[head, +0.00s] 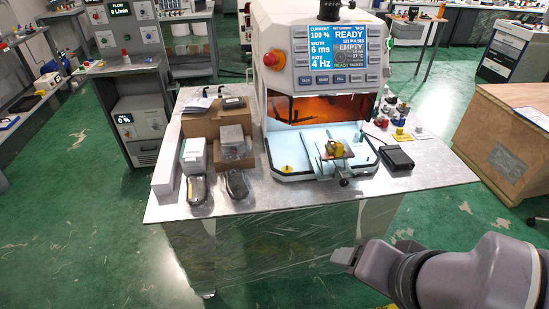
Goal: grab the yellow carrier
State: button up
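A small yellow piece (335,148) sits on the tilted plate at the front of the white machine. It looks like the yellow carrier, though its shape is too small to make out. A smaller yellow piece (286,168) is at the front left of the machine's pale tray. Another yellow piece (400,132) lies among small parts right of the machine. My arm comes in at the lower right, below and apart from the table. I cannot make out gripper fingers clearly at its grey end (346,257).
The machine's screen (351,46) reads READY and EMPTY. A black pedal-like box (397,158) lies right of the tray. Cardboard boxes (217,117) and two dark handheld devices (237,184) stand at the left. A wooden crate (506,150) is at the right. The table's front strip is clear.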

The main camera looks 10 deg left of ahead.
aim_at(336, 149)
jog(key=i+j+z, duration=1.2)
jog(key=j, duration=0.25)
jog(key=k+l, duration=0.05)
